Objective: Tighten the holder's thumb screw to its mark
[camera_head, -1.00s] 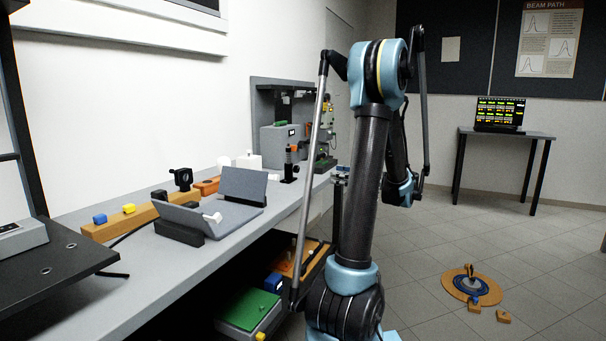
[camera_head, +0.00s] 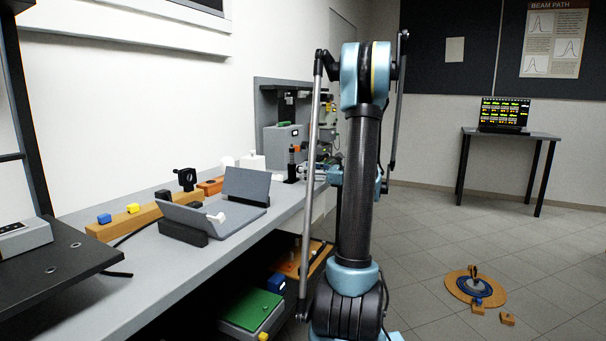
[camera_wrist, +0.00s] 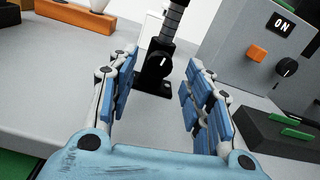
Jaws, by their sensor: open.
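The holder (camera_wrist: 151,80) is a small black block on the bench with a ribbed dark post (camera_wrist: 173,20) rising from it. Its thumb screw (camera_wrist: 165,61) is a round black knob with a light line on its face, on the side towards my wrist camera. My gripper (camera_wrist: 161,66) is open with blue-padded fingers. The knob appears between the fingertips, beyond them, with no contact visible. In the head view the holder (camera_head: 292,172) stands near the bench's far end, an orange band on its post. My gripper is mostly hidden there behind my arm.
A grey box (camera_wrist: 262,45) with an ON label, an orange button and a dial stands close on the right. A black block with green parts (camera_wrist: 285,130) lies in front of it. An orange block (camera_wrist: 75,14) is at the left. Bare bench surrounds the holder's front.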

